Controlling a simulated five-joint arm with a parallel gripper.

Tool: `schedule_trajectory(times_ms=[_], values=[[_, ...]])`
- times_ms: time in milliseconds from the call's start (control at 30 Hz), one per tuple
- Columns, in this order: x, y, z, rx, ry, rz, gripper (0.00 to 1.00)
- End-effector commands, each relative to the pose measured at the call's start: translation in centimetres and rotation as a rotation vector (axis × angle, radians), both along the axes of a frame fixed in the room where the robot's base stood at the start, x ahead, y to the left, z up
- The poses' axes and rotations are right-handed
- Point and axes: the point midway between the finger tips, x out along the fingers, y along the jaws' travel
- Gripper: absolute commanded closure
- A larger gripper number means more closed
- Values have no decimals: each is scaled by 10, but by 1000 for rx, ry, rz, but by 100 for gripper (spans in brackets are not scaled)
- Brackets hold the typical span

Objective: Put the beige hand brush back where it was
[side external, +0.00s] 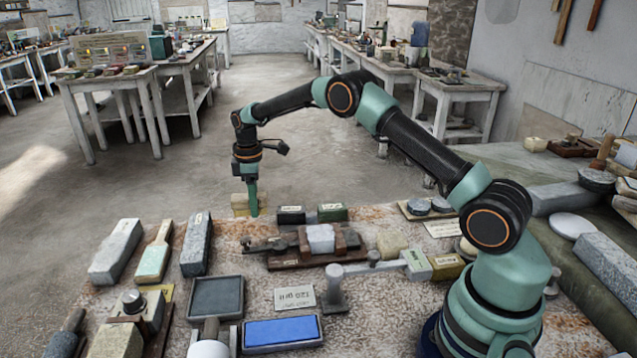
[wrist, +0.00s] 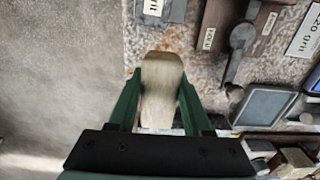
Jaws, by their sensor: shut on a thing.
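The beige hand brush (wrist: 160,88) is between the two green fingers of my gripper (wrist: 160,80) in the wrist view, with its rounded end pointing up the picture. My gripper is shut on the brush. I cannot tell whether the brush touches the tabletop.
A holder with a white block (side external: 320,238) is nearer. Grey stones (side external: 117,250) and a green-topped block (side external: 152,263) lie left. A dark tray (side external: 216,297) and blue slab (side external: 282,332) fill the front. Bare floor lies beyond the edge.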

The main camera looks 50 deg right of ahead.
Motion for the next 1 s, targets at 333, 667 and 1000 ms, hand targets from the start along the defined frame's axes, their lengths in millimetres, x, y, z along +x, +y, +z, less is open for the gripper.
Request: schedule_trajectory(times_ms=[333, 667, 1000], values=[[0, 0, -32, 0, 1, 0, 95], [1, 0, -48, -1, -2, 0, 95], [0, 0, -51, 0, -1, 0, 20]])
